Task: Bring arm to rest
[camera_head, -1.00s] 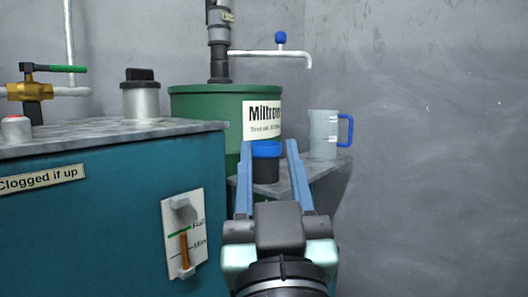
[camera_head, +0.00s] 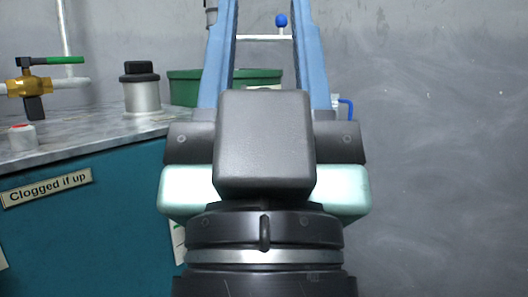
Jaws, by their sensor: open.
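My gripper (camera_head: 266,14) is large in the middle of the view. Its two blue fingers point up and stand apart, with nothing held between them. The fingertips reach the top edge of the view. Behind it, my gripper hides most of the green drum (camera_head: 184,88), its label and whatever stands in front of it.
At the left is a teal cabinet (camera_head: 90,225) with a grey top. On it stand a black-capped metal cylinder (camera_head: 141,92) and a brass valve (camera_head: 28,87) with a green handle. A blue-handled jug (camera_head: 346,108) peeks out at right. The grey wall at right is clear.

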